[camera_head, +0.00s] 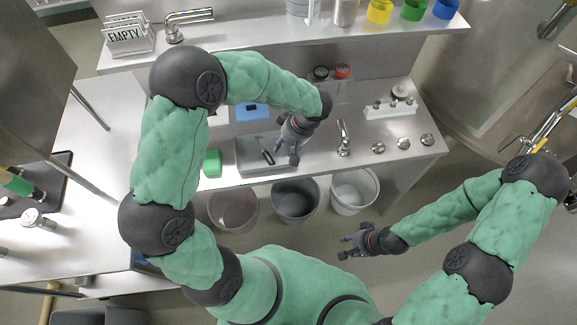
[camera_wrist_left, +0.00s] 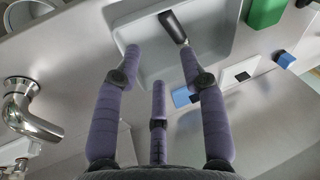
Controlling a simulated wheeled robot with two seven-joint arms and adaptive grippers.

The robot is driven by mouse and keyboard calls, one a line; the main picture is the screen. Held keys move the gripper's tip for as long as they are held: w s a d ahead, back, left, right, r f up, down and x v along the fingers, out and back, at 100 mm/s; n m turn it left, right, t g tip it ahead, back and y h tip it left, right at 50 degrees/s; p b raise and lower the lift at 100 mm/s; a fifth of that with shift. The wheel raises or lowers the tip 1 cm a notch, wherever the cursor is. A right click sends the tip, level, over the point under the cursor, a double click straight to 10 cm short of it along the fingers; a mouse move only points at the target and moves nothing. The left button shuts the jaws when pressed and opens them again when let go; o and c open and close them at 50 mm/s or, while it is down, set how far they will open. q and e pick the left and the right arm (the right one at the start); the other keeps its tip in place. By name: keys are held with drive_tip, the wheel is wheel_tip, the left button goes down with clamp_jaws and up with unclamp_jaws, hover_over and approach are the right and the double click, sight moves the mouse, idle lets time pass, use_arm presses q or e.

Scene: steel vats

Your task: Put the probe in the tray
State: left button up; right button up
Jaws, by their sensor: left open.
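The probe (camera_head: 267,156), with a black handle, lies in the shallow grey tray (camera_head: 248,148) near the front edge of the steel bench. In the left wrist view the probe's black handle (camera_wrist_left: 173,28) rests inside the tray (camera_wrist_left: 217,28), at a slant. My left gripper (camera_head: 286,147) is over the right part of the tray. Its fingers are spread and empty, apart from the probe, in the left wrist view (camera_wrist_left: 160,55). My right gripper (camera_head: 346,247) hangs in front of the bench, away from the tray, with its fingers apart and nothing between them.
A green block (camera_head: 212,162) stands left of the tray and a blue item (camera_head: 252,112) lies behind it. A tap (camera_head: 344,138) and a white rack (camera_head: 389,111) are to the right. Several bins (camera_head: 296,200) stand below the front edge. A shelf (camera_head: 260,35) runs behind.

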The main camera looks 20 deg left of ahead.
use_arm(q)
drive_tip(key=s+d+f+m+h, duration=0.3)
drive_tip(key=s+d+f+h, duration=0.1)
drive_tip(key=s+f, duration=0.4)
drive_tip(key=s+d+f+m+h, duration=0.3)
drive_tip(key=s+f, duration=0.5)
drive_tip(key=f, duration=0.5)
drive_tip(key=d+h, duration=0.1)
drive_tip(key=d, duration=0.1)
drive_tip(key=shift+d+m+t, duration=0.3)
drive_tip(key=shift+d+t, duration=0.1)
